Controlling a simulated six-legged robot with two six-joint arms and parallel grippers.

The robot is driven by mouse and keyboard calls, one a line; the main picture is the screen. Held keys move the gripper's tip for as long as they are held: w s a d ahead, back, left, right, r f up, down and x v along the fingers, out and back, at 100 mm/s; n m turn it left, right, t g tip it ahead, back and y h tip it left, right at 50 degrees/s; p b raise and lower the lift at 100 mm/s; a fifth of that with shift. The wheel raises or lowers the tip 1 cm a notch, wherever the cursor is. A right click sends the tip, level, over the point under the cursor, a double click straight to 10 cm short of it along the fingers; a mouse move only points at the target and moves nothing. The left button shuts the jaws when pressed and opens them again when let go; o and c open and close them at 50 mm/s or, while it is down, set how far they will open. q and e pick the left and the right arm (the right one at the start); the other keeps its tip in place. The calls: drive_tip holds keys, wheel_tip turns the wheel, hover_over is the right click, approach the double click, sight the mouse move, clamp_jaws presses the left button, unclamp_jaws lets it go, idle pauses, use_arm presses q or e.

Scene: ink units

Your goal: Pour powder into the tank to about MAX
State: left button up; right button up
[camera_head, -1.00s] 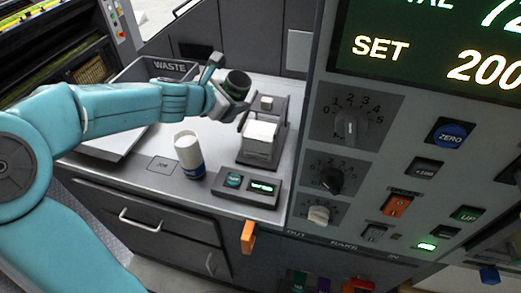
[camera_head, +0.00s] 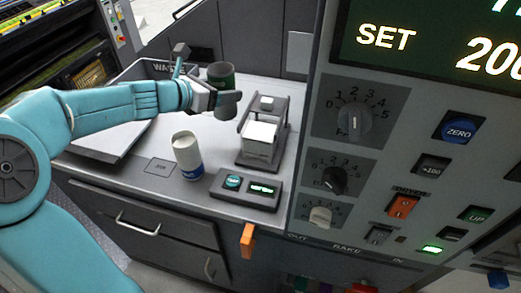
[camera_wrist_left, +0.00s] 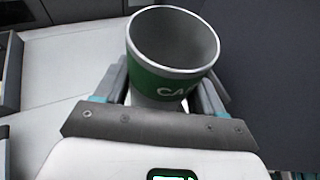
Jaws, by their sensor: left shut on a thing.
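My left gripper (camera_head: 213,96) is shut on a green cup (camera_head: 221,74) and holds it over the back of the grey bench. In the left wrist view the cup (camera_wrist_left: 168,55) stands between the fingers (camera_wrist_left: 164,100), its wide mouth open and its light lettering partly cut off by the gripper. Its inside looks plain grey; I cannot tell whether powder is in it. A white container with a blue label (camera_head: 187,157) stands on the bench in front of the gripper. No MAX mark is legible, and I cannot tell which thing is the tank. My right gripper does not show.
A dark stand with a white block (camera_head: 260,135) is right of the gripper. A bin marked WASTE (camera_head: 145,70) is behind the arm. A control panel (camera_head: 400,150) walls off the right.

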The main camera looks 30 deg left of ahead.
use_arm(q)
drive_tip(key=a+r+p, duration=0.1)
drive_tip(key=s+a+r+p, duration=0.1)
drive_tip(key=a, duration=0.1)
drive_tip(key=a+r+p, duration=0.1)
drive_tip(key=p, duration=0.1)
drive_tip(key=shift+s+a, duration=0.25)
drive_tip(key=shift+a, duration=0.15)
idle(0.5)
